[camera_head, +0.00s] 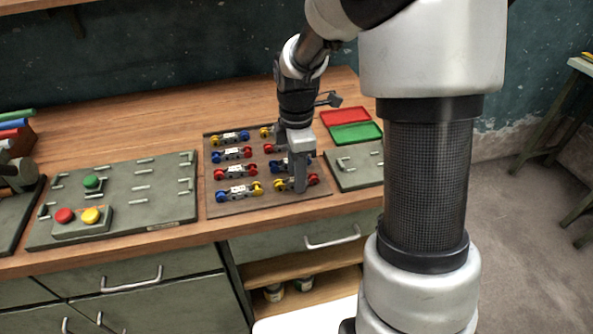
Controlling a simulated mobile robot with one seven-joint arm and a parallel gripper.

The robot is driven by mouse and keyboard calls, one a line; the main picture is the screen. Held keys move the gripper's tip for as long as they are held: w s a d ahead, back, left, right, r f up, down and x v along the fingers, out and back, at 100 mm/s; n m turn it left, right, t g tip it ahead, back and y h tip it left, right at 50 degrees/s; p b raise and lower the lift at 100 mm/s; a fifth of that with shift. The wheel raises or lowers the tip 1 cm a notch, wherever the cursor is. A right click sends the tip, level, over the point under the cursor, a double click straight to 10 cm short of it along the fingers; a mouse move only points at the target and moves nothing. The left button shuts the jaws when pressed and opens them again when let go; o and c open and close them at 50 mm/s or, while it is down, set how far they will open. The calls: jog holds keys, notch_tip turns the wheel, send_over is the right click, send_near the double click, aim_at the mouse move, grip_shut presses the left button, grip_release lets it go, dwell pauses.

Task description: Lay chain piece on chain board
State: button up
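Several chain pieces lie in two columns on a brown board, each a link with coloured round ends. In the left column, one has blue and yellow ends (239,191) at the front and another has red ends (236,172) behind it. My gripper (299,188) points down over the right column, at a front piece with a red end (312,180). The fingers and wrist hide parts of that column. I cannot tell whether the fingers touch or hold a piece. Which board is the chain board is not clear; the brown board (222,208) carries the pieces.
A grey-green board (150,215) with metal staples and red, yellow and green buttons lies left. A smaller similar board (367,176) lies right, partly hidden by my arm. Red (345,117) and green (356,133) trays lie behind it. The wooden bench behind the boards is mostly clear.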

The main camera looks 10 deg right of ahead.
jog(key=shift+o, duration=0.3)
jog(key=shift+r, duration=0.1)
notch_tip(320, 180, up, 16)
jog(key=p, duration=0.3)
jog(key=s+r+m+t+p, duration=0.2)
jog(key=s+r+m+p, duration=0.2)
jog(key=s+r+m, duration=0.3)
jog(key=s+r+m+t+p, duration=0.3)
jog(key=s+r+m+p, duration=0.2)
jog(key=s+m, duration=0.5)
jog(key=shift+s+r+m+t, duration=0.3)
jog(key=shift+s+r+m, duration=0.1)
jog(key=shift+s+r, duration=0.35)
jog(key=shift+w+r, duration=0.1)
